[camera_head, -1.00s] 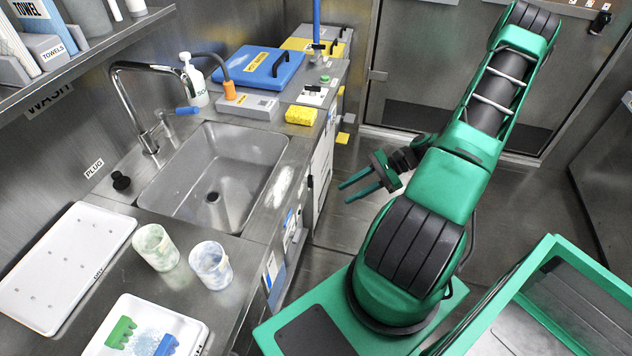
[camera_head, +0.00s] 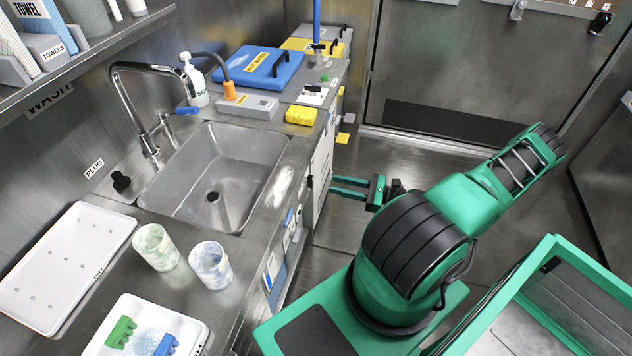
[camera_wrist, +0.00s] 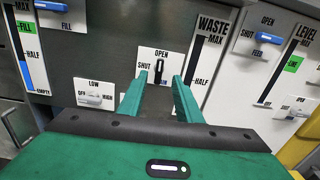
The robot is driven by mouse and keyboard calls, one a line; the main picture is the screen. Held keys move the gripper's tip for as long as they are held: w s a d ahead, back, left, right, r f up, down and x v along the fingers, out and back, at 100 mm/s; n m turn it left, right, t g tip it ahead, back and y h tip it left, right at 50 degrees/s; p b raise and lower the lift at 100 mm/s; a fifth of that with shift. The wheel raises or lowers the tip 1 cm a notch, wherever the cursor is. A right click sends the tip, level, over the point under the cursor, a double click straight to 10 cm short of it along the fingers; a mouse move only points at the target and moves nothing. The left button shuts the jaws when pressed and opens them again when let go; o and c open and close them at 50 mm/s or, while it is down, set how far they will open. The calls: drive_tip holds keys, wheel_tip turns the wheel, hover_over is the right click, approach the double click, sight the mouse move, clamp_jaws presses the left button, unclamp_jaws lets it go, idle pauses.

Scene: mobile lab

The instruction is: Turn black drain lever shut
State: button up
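The black drain lever (camera_wrist: 158,72) shows in the wrist view on a white plate (camera_wrist: 171,60). It stands upright, with "OPEN" printed above it and "SHUT" at its left. My gripper (camera_wrist: 160,79) is open, its two green fingers pointing at the panel on either side of the lever in the picture. Nothing is between the fingertips that I can see as gripped, and I cannot tell the exact gap to the lever. In the head view my gripper (camera_head: 350,188) is beside the counter front, at the right of the sink (camera_head: 212,170); the lever is hidden there.
Cups (camera_head: 156,247) stand on the counter. Floor beyond my arm is clear.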

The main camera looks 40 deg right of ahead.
sight(308, 181)
drive_tip(key=x, duration=0.8)
drive_tip(key=shift+s, duration=0.1)
